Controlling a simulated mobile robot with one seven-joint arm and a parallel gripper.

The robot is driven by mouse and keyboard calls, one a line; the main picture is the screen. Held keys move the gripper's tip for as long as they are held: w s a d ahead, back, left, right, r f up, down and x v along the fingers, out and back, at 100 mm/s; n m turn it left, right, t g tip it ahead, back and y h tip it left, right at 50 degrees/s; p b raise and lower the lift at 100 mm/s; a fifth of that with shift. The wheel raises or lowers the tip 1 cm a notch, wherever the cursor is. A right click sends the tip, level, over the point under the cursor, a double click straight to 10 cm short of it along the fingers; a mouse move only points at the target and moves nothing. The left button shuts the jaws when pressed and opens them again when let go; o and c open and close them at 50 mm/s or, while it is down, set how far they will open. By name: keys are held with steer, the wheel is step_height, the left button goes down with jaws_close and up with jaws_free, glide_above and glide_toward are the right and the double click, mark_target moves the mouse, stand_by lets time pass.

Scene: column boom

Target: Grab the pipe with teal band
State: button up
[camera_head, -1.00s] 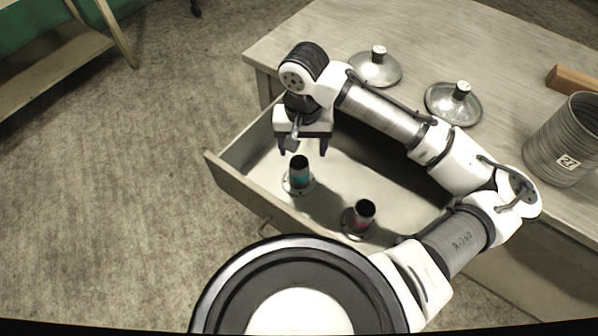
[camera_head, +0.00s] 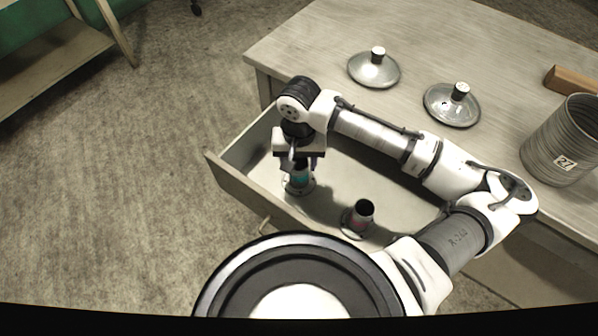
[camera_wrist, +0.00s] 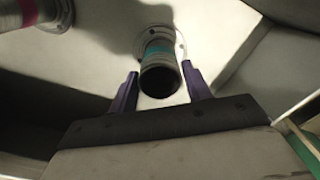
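The pipe with the teal band (camera_head: 299,181) stands upright on its round flange in the open drawer (camera_head: 233,186), its top hidden by my gripper in the head view. In the wrist view the teal-banded pipe (camera_wrist: 160,70) shows its dark open end between my fingers. My gripper (camera_wrist: 158,88) points down over it, with its two purple fingers apart, one on each side of the pipe. A gap shows on both sides. In the head view my gripper (camera_head: 297,163) is at the pipe's upper part.
A second pipe with a pink band (camera_head: 360,218) stands in the drawer to the right. Two metal lids with knobs (camera_head: 374,69) (camera_head: 452,104), a ribbed canister marked 27 (camera_head: 566,142) and a wooden block (camera_head: 570,81) are on the tabletop. The drawer walls surround the pipes.

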jaws_close()
steer(key=shift+r, duration=0.2)
